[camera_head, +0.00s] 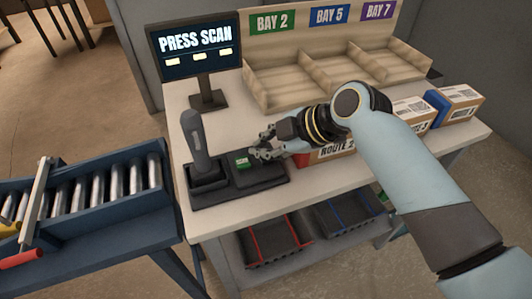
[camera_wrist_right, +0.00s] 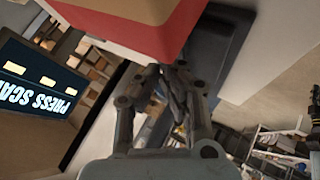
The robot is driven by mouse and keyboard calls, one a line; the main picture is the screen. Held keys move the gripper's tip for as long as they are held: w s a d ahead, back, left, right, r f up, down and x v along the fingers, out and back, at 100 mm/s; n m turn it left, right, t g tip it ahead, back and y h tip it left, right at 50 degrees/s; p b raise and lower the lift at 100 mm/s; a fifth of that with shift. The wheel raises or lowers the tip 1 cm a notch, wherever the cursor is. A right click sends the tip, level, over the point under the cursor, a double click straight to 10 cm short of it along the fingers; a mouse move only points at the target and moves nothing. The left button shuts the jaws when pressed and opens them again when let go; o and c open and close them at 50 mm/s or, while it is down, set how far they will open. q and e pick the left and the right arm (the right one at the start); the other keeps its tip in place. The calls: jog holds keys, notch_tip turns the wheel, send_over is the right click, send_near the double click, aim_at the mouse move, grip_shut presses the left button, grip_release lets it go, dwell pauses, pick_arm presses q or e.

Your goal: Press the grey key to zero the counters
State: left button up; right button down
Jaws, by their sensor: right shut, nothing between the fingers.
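A dark key pad (camera_head: 262,182) lies on the table beside the scanner stand. A green key (camera_head: 243,162) shows on it. I cannot make out a grey key; my right gripper covers part of the pad. My right gripper (camera_head: 259,147) is shut and empty, over the pad just right of the green key. Whether it touches the pad I cannot tell. In the wrist view its fingers (camera_wrist_right: 170,80) are together. A screen (camera_head: 197,45) reads "PRESS SCAN"; it also shows in the wrist view (camera_wrist_right: 30,85). My left gripper is not in view.
A grey scanner (camera_head: 198,140) stands upright in its holder left of the pad. A red-banded "ROUTE 2" box (camera_head: 330,152) sits close under my right wrist. More boxes (camera_head: 457,100) stand at right. Bay trays (camera_head: 340,68) line the back; a roller conveyor (camera_head: 90,205) is at left.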

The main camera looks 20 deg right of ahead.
jog(key=shift+f, duration=0.4)
jog(key=shift+r, duration=0.15)
dwell(0.4)
jog(key=shift+r+p, duration=0.65)
jog(key=shift+r, duration=0.2)
notch_tip(320, 180, up, 5)
jog(key=p, duration=0.4)
jog(key=shift+p, duration=0.3)
dwell(0.3)
